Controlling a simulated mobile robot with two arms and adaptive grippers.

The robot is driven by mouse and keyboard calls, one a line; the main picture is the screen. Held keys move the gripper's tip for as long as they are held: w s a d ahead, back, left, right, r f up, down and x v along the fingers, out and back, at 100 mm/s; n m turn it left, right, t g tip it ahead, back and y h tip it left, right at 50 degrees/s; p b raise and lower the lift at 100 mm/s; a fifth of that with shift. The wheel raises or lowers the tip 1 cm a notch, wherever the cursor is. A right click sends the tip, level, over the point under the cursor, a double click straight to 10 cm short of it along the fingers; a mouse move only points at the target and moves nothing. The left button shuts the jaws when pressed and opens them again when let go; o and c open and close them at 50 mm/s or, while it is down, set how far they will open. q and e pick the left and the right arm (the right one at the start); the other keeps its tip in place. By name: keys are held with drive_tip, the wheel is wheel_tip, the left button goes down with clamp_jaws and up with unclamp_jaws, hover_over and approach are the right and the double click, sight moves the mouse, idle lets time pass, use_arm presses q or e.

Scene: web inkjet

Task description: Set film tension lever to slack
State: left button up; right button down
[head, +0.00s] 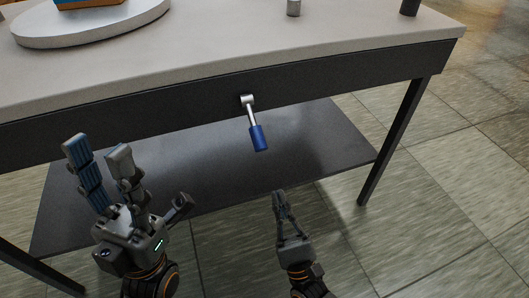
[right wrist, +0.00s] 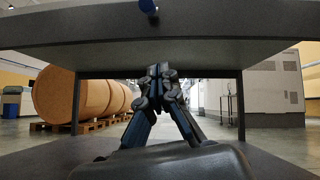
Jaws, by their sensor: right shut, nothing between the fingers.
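The film tension lever (head: 256,129) is a silver rod with a blue grip, mounted on the dark front edge of the table. It hangs down and tilts slightly right in the head view. In the right wrist view, its blue end (right wrist: 148,6) shows at the top edge. My right gripper (head: 279,194) is shut and empty, below and slightly right of the lever, apart from it. It also shows in the right wrist view (right wrist: 159,70), below the tabletop level. My left gripper (head: 98,145) is open and empty, well left of the lever.
The table (head: 340,62) has a pale top and a dark lower shelf (head: 190,168). A round white platform (head: 85,28) holds an orange and blue object (head: 88,3). A table leg (head: 398,140) stands at right. Large brown rolls (right wrist: 75,95) stand on pallets beyond.

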sight(253, 123)
drive_tip(key=w+a+r, duration=0.3)
drive_tip(key=w+r, duration=0.1)
drive_tip(key=r, duration=0.6)
drive_tip(key=shift+w+b, duration=0.25)
drive_tip(key=shift+b, duration=0.15)
drive_tip(key=shift+a+r, duration=0.1)
